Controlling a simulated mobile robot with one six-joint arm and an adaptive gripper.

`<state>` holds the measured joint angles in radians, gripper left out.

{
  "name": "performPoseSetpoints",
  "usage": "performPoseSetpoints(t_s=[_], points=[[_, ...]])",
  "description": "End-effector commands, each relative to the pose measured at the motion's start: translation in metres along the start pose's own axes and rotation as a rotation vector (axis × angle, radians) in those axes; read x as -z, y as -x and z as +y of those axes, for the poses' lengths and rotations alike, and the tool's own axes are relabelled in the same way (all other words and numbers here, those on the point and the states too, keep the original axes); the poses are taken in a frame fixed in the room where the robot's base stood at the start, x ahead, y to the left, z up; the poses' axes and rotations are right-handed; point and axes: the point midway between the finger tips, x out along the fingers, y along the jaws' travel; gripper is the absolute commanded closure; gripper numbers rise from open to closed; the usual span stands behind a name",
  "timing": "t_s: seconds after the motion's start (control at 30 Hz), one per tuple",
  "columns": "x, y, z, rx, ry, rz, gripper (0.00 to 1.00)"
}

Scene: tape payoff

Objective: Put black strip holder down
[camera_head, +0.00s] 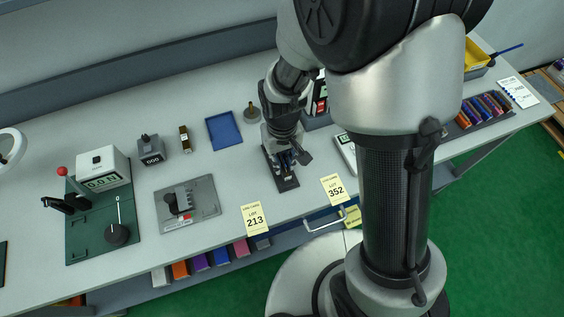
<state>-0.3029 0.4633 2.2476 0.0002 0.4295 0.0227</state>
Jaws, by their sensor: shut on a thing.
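The black strip holder (288,184) is a dark, narrow rectangular base on the grey-white bench, a little left of my arm and near the front edge. My gripper (287,160) is right above it, pointing down, with its fingers closed on the holder's upper part. The holder looks level and at or very near the bench top; I cannot tell whether it touches. My gripper and wrist hide its top and far end.
A grey fixture plate (205,203) is left. Yellow cards (254,218) marked 213 and 352 (335,188) lie along the front edge. Bare bench shows between the plate and the holder.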

Motion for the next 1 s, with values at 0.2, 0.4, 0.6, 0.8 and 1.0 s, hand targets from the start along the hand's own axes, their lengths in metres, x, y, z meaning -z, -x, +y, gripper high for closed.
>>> performPoseSetpoints(t_s=[0.2,0.4,0.6,0.8,1.0], points=[[0.0,-0.023,0.0,0.0,0.0,-0.001,1.0],[0.0,-0.022,0.0,0.0,0.0,-0.001,1.0],[0.0,-0.025,0.0,0.0,0.0,-0.001,0.76],[0.0,-0.024,0.0,0.0,0.0,-0.001,0.63],[0.0,-0.024,0.0,0.0,0.0,-0.001,0.62]])
